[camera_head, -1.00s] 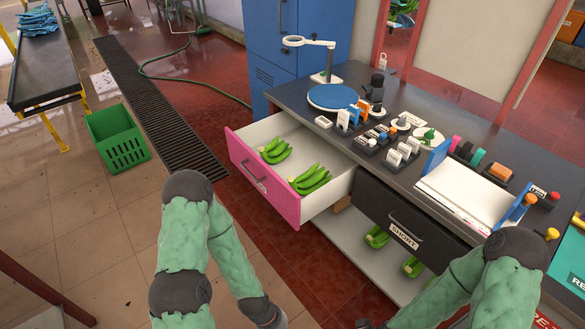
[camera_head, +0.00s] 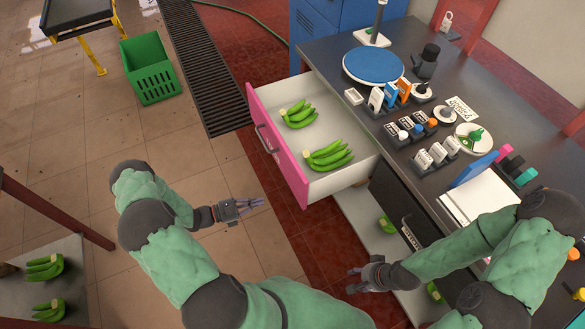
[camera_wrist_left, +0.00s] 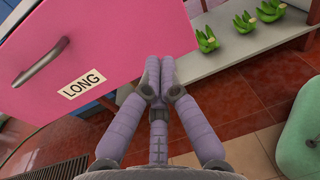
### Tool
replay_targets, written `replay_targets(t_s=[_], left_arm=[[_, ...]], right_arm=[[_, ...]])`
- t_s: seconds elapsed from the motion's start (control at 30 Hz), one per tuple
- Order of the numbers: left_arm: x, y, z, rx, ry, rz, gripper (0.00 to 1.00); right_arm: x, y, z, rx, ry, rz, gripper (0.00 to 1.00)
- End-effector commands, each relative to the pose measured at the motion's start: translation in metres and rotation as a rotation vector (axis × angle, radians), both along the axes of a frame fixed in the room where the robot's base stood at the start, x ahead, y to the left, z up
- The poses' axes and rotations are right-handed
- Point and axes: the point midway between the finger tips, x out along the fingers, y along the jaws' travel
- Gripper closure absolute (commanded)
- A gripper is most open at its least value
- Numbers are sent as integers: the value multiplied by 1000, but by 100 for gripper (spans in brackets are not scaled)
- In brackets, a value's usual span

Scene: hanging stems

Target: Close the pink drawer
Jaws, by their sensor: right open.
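The pink drawer (camera_head: 283,160) is pulled out from the dark-topped bench, with two bunches of green bananas (camera_head: 328,155) inside. Its front, with a metal handle and a LONG label, fills the upper left of the left wrist view (camera_wrist_left: 120,40). My left gripper (camera_head: 262,203) is in front of and below the drawer front, apart from it in the head view. In the left wrist view its fingertips (camera_wrist_left: 160,62) are together with nothing between them. My right gripper (camera_head: 352,280) is open and empty, low in front of the bench, right of the drawer.
A dark drawer (camera_head: 392,196) sits shut beside the pink one. Below is a pale shelf (camera_head: 362,222) with more bananas. The bench top (camera_head: 460,95) holds a blue turntable, labelled blocks and small tools. A green crate (camera_head: 150,75) stands on the floor. Floor before the drawer is clear.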

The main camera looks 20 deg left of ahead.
Motion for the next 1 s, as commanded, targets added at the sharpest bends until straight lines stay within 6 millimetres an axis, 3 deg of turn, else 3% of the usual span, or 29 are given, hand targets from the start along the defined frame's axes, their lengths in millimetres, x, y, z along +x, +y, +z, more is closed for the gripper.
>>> replay_targets(t_s=[0.1, 0.27, 1.0], left_arm=[[1, 25, 9, -33, -40, 87, 100], [8, 27, 11, -42, -53, 106, 100], [99, -53, 10, -39, -52, 100, 100]], right_arm=[[-1, 0, 2, 0, 1, 0, 54], [-1, 0, 0, 0, 2, 1, 54], [0, 0, -24, 0, 1, 0, 54]])
